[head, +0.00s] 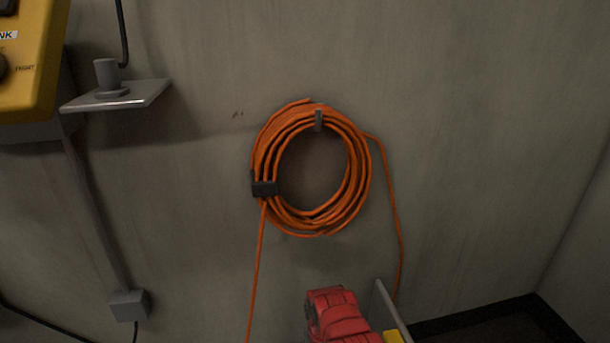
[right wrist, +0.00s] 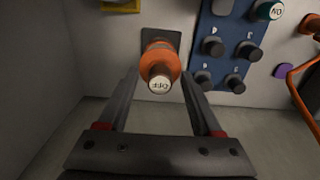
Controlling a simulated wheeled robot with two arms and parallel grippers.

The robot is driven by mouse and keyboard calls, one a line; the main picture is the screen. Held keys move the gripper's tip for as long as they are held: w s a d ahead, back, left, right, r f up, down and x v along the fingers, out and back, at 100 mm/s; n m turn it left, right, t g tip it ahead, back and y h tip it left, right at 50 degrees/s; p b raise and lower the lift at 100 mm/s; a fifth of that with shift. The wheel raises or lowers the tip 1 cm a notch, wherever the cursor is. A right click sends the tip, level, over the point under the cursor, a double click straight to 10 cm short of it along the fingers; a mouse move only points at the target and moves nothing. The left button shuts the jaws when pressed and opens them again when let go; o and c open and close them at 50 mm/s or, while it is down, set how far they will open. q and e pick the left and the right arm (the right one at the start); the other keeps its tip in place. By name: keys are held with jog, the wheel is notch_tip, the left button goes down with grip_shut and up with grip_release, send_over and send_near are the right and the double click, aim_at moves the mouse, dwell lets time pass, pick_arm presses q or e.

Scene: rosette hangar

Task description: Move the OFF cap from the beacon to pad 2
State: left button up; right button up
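The OFF cap (right wrist: 160,84) shows in the right wrist view, a pale round face with upside-down lettering at the near end of the orange beacon (right wrist: 160,58). The beacon stands out from a dark wall plate. My right gripper (right wrist: 160,74) is open, its two dark fingers apart, pointing towards the beacon on either side of the cap. I see gaps between the fingers and the cap. I cannot pick out pad 2 for certain. Neither gripper shows in the head view.
In the right wrist view a blue panel (right wrist: 225,58) with several dark knobs and an ON cap (right wrist: 270,10) is close on the right. In the head view an orange cable coil (head: 264,150), a yellow box (head: 32,65) and a shelf (head: 140,92) are on the wall.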

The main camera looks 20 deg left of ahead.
grip_shut()
dwell(0.8)
jog(key=shift+r, duration=0.15)
dwell(0.5)
jog(key=shift+r+p, duration=2.85)
jog(key=shift+p, duration=0.15)
jog(key=shift+f, duration=0.1)
